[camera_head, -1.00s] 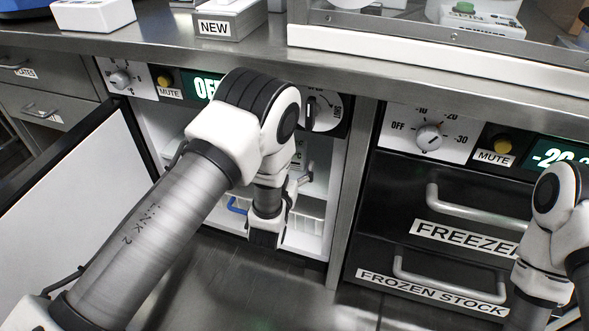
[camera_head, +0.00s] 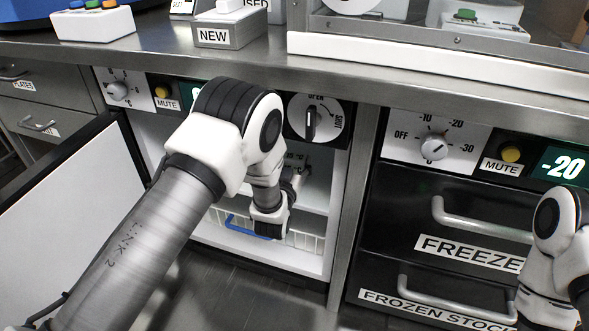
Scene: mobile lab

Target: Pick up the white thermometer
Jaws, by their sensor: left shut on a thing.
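My left arm reaches into an open white cabinet (camera_head: 318,225) under the counter. Its wrist hides most of my left gripper (camera_head: 292,184), whose grey metal parts show just right of the wrist. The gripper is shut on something. A small pale piece with a dark greenish display (camera_head: 295,160) shows just above the gripper, partly behind my arm. It looks like the thermometer, but its outline is not clear. My right arm stands at the right edge in front of the freezer drawers, and its gripper is out of view.
A wire basket with a blue handle (camera_head: 240,228) sits low in the cabinet. The open cabinet door (camera_head: 75,215) stands left. Freezer drawers (camera_head: 440,235) are at right. A knob panel (camera_head: 318,118) and the counter edge (camera_head: 250,70) lie above my wrist.

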